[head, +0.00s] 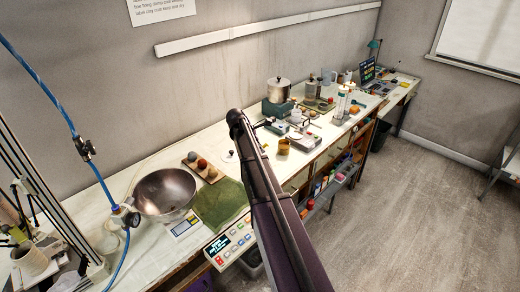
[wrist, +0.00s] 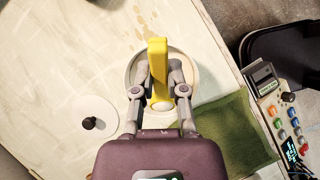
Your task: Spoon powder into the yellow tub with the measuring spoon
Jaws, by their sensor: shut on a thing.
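In the wrist view my gripper (wrist: 158,90) is shut on a yellow long-handled thing (wrist: 157,60), which looks like the measuring spoon. A small whitish round patch (wrist: 163,105) shows at its near end; I cannot tell whether it is powder. Gripper and spoon are over a round pale container (wrist: 136,75), whose inside is mostly hidden. I cannot tell whether the spoon touches it. A small ochre-yellow tub (head: 283,146) stands on the bench in the head view, right of my arm. My gripper does not show clearly in the head view.
A white lid with a black knob (wrist: 94,118) lies left of the container. A green cloth (wrist: 240,135) and a keypad device (wrist: 285,120) lie to the right. In the head view a metal bowl (head: 165,192) and a tray of balls (head: 200,168) are nearby.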

